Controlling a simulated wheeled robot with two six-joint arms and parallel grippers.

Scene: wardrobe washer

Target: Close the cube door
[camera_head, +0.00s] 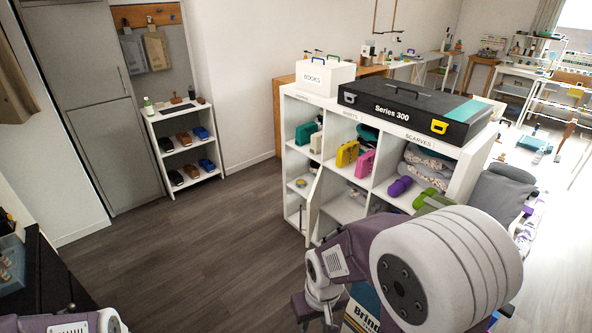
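A white cube shelf (374,186) stands right of centre. Its cube door (313,207) is a narrow white panel seen nearly edge-on, standing open and jutting out from the lower left cube. My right arm reaches in from the right, in front of the shelf's lower part. My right gripper (306,309) points down below the door, apart from it in the picture; its fingers are too small and dark to tell whether they are open. Only a piece of my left arm shows at the bottom left; its gripper is out of view.
A black "Series 300" case (395,108) and a white "BOOKS" box (325,76) sit on the shelf. A small shoe rack (189,150) stands against the back wall. A dark counter (40,275) is at the left. The wooden floor (200,250) between is clear.

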